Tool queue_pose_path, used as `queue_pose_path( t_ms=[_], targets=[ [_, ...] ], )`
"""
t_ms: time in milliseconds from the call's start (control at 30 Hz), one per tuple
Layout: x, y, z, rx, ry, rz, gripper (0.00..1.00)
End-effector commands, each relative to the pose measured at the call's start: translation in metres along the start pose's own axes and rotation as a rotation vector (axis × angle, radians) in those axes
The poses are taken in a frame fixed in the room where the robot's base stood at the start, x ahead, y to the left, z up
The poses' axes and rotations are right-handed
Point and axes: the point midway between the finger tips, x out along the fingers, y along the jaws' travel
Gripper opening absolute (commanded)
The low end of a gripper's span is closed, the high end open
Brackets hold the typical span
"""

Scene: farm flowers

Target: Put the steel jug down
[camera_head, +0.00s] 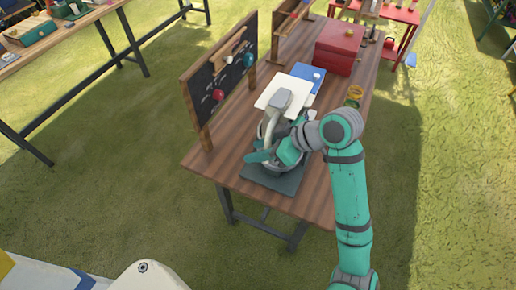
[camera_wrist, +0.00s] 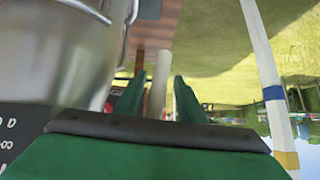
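The steel jug (camera_wrist: 55,55) fills the left of the wrist view, shiny and blurred, with a thin wire-like part at its top. In the head view the grey jug (camera_head: 284,168) is at the near end of the wooden table, largely hidden by my gripper. My gripper (camera_head: 274,155) has its two green fingers at the jug. In the wrist view the fingers (camera_wrist: 160,100) stand on either side of a pale upright bar, perhaps the jug's handle. I cannot tell whether they press on it, or whether the jug's base touches the dark mat (camera_head: 262,181) below.
A dark board (camera_head: 225,75) stands along the table's left edge. A white plate-like surface (camera_head: 270,98), a blue sheet (camera_head: 310,75), a red box (camera_head: 339,47) and yellow rings (camera_head: 355,93) lie farther back. The wooden table top (camera_head: 212,153) is bare at its near left corner.

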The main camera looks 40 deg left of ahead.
Motion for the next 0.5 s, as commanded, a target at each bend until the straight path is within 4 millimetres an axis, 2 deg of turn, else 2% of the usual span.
queue_pose_path(
  t_ms=[133, 233, 500],
  targets=[
    [-0.005, 0.0, 0.0, 0.0, 0.0, 0.001, 0.36],
    [-0.016, 0.0, 0.0, -0.001, -0.001, 0.002, 0.36],
    [-0.069, 0.001, 0.001, 0.0, -0.001, 0.004, 0.36]
  ],
)
